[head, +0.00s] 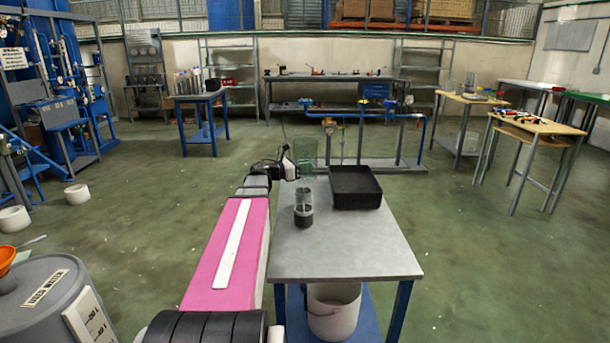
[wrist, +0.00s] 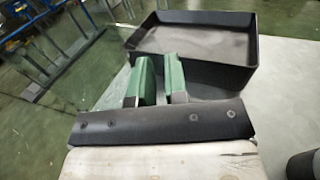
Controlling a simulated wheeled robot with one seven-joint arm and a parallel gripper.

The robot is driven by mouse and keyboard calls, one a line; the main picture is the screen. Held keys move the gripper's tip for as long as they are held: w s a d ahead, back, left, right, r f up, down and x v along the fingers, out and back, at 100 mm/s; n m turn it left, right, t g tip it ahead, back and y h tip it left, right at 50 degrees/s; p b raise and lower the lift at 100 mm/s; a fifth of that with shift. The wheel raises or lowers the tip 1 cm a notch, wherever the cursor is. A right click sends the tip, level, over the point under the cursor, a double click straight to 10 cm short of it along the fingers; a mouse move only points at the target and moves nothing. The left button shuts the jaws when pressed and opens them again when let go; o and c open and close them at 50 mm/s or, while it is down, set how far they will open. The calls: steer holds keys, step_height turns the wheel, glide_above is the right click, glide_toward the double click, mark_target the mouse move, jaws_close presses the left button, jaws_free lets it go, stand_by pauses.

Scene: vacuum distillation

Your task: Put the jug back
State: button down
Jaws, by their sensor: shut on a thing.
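The jug (head: 307,152) is a clear, faintly green see-through vessel. In the head view it stands upright at the far left edge of the near table (head: 340,245), and looks held above the top. My gripper (head: 288,167) is at its left side and shut on it. In the wrist view the green finger pads of my gripper (wrist: 160,78) are a small gap apart. The jug's see-through wall is hard to make out there, and its handle cannot be told.
A black open tray (head: 355,188) lies on the table right of the jug; it also shows in the wrist view (wrist: 190,65). A clear vessel with a dark lower part (head: 303,208) stands nearer. A white bucket (head: 333,310) is underneath. The table's front right is clear.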

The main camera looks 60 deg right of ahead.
steer(key=shift+f, duration=1.65)
steer(key=c, duration=1.1)
jaws_free()
steer(key=shift+c, duration=0.2)
